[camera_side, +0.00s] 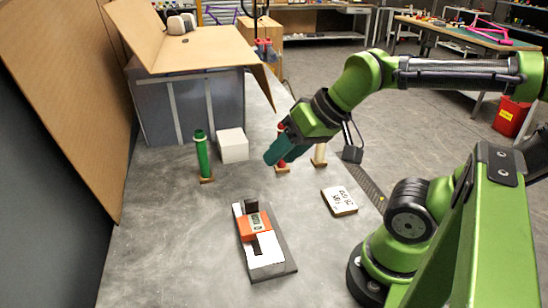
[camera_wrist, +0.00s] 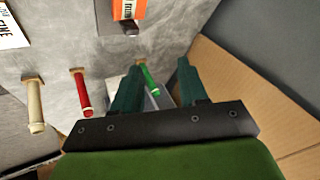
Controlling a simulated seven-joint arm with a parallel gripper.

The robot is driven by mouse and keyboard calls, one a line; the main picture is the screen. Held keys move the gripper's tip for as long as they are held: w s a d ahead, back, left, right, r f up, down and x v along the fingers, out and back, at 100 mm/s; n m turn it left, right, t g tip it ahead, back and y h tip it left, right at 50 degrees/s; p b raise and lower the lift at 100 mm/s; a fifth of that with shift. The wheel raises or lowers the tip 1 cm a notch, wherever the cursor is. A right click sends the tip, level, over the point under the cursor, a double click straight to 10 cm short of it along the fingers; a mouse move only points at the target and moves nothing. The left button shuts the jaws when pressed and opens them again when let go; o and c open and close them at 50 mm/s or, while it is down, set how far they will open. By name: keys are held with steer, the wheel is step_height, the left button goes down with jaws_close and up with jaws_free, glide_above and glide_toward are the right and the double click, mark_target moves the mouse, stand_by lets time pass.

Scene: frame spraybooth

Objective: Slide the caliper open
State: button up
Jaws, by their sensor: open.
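The caliper (camera_side: 265,262) lies on the grey table in the side view, a pale bar on a dark base with an orange slider (camera_side: 254,225) around its upper half. A dark jaw block stands at its far end. The slider also shows at the top edge of the wrist view (camera_wrist: 126,9), where most of the caliper is cut off. My gripper (camera_side: 270,158) is in the air beyond and slightly right of the caliper, apart from it. In the wrist view its two teal fingers (camera_wrist: 156,80) are spread apart with nothing held between them.
A green tube (camera_side: 201,155), a red one (camera_wrist: 82,95) and a cream one (camera_wrist: 35,105) stand upright on small bases behind the caliper. A white box (camera_side: 232,146) sits beside the green tube. A lettered block (camera_side: 340,202) lies right of the caliper. Cardboard (camera_side: 65,90) borders the left.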

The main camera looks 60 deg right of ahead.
steer(key=shift+o, duration=0.2)
steer(key=n+g+h, duration=0.2)
steer(key=n+g, duration=0.5)
steer(key=n, duration=0.7)
glide_above(251, 200)
step_height(251, 200, down, 17)
steer(key=shift+f, duration=0.15)
jaws_close()
